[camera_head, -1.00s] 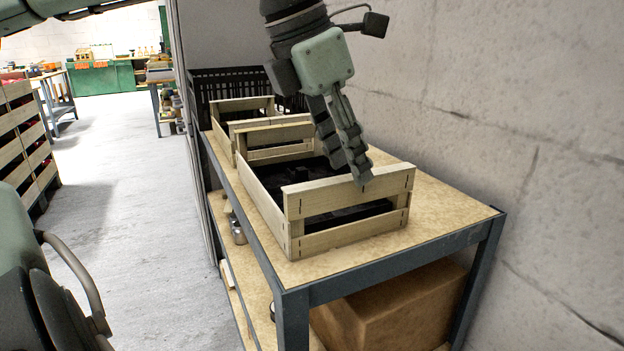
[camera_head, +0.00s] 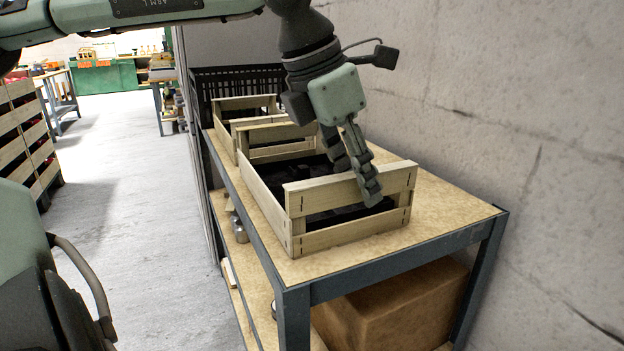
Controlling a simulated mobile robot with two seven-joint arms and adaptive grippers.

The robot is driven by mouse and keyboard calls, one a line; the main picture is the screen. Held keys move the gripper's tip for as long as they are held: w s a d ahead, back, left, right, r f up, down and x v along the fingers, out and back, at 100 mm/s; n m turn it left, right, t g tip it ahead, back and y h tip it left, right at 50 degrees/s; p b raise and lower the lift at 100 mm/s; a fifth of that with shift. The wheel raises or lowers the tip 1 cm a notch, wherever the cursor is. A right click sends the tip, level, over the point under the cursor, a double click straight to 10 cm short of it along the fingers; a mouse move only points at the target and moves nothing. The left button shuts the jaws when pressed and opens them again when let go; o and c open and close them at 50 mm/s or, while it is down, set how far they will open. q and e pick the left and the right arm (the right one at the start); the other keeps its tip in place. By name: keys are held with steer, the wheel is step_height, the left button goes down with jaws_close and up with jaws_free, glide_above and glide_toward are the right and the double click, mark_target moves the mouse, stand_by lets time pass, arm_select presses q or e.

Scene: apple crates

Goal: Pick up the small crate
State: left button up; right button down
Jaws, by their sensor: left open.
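The small crate (camera_head: 322,242) is a pale slatted wooden box with dark contents, nearest on the wood-topped table. Its short end faces me. My left gripper (camera_head: 358,185) points down at the top slat of this near end wall, right of its middle. One finger shows in front of the slat; the other goes behind it, toward the inside, its tip hidden. The jaws are open, and I cannot tell whether a finger touches the wood. The crate sits flat on the table. My right gripper is out of view.
The table (camera_head: 440,217) has a dark metal frame and stands along a concrete wall. Another wooden crate (camera_head: 240,103) and a black crate (camera_head: 230,76) stand behind. A cardboard box (camera_head: 395,305) is underneath. The floor (camera_head: 120,200) to the left is clear.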

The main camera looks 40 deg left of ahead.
arm_select(q)
steer(key=shift+f, duration=0.1)
steer(key=shift+c, duration=0.2)
jaws_close()
stand_by(0.5)
